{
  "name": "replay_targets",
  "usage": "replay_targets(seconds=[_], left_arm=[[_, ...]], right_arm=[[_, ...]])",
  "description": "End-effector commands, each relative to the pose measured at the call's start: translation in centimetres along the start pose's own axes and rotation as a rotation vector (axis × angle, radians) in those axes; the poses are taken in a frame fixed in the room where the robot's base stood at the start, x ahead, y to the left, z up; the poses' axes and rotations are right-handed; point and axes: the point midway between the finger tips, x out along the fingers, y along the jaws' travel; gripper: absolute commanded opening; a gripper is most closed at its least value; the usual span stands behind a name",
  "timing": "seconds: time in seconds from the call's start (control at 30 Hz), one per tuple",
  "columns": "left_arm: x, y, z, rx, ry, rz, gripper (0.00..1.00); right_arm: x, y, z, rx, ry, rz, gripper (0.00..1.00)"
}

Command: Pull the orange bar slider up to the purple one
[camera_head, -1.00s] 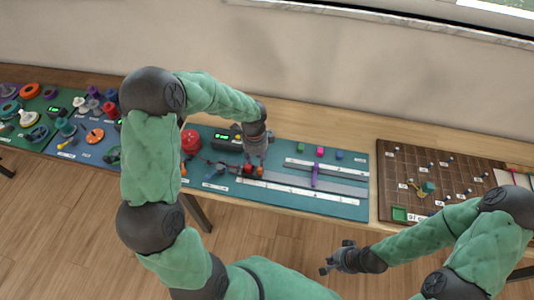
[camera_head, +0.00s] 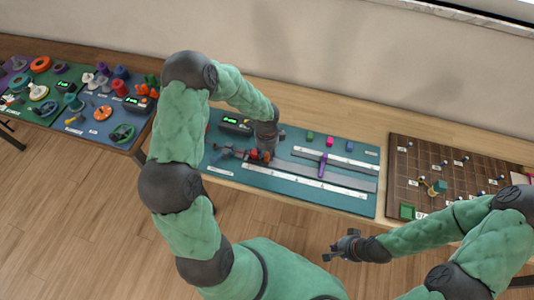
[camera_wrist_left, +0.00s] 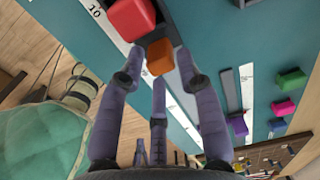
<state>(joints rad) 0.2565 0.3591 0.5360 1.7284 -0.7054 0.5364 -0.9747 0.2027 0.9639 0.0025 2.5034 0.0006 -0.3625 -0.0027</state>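The orange bar slider (camera_wrist_left: 160,57) shows in the left wrist view as an orange block between the fingertips of my left gripper (camera_wrist_left: 160,58). Narrow gaps seem to show on both sides of it, so the fingers look open around it. A red block (camera_wrist_left: 130,18) sits just beyond it. The purple slider (camera_head: 322,165) stands across the grey rail, to the right of my left gripper (camera_head: 265,155) in the head view. It also shows in the left wrist view (camera_wrist_left: 238,125). My right gripper (camera_head: 340,248) is open and empty, in front of the table.
White scale strips (camera_head: 300,184) run along the teal board (camera_head: 225,165). Green, pink and blue blocks (camera_head: 329,142) stand behind the rails. A dark device with a green display (camera_head: 235,122) is at the back left. A brown pegged board (camera_head: 405,180) lies to the right.

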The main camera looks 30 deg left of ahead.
Motion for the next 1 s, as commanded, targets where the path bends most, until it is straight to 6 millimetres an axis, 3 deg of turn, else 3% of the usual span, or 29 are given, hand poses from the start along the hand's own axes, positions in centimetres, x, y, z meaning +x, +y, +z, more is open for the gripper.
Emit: replay_targets(seconds=[0.37,0.5,0.77,1.0], left_arm=[[0.5,0.0,0.0,0.0,0.0,-0.001,0.35],[0.5,0.0,0.0,0.0,0.0,-0.001,0.0],[0.6,0.1,-0.2,0.001,0.0,0.001,0.0],[0.7,0.1,-2.7,0.006,0.0,0.003,0.0]], right_arm=[[0.1,0.0,0.0,0.0,0.0,0.0,0.0],[0.1,0.0,0.0,0.0,0.0,0.0,0.0],[0.1,0.0,0.0,0.0,0.0,0.0,0.0],[0.5,0.2,0.0,0.0,0.0,0.0,0.0]])
